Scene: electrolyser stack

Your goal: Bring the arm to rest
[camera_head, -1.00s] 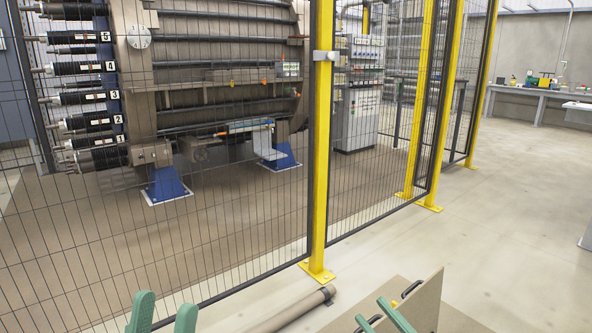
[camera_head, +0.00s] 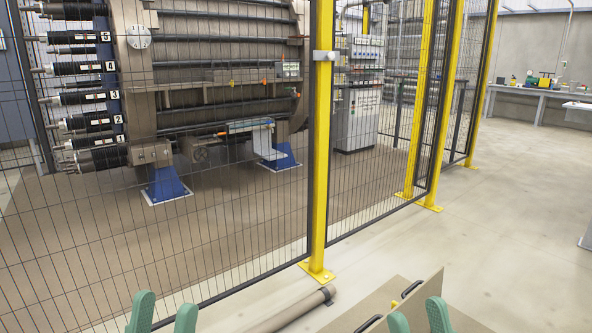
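My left gripper (camera_head: 163,314) shows at the bottom left as two green fingertips standing apart, with nothing between them. My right gripper (camera_head: 419,318) shows at the bottom right, also as two green fingertips apart, in front of a tan board with black handles (camera_head: 440,296). I see no object between its fingertips. The rest of both grippers and the arms is below the picture edge.
A mesh fence with a yellow post (camera_head: 320,150) stands ahead, with the electrolyser stack (camera_head: 215,75) behind it. A grey-brown tube (camera_head: 290,311) lies in front of the post. Open floor (camera_head: 500,220) spreads to the right. A workbench (camera_head: 540,90) stands far back.

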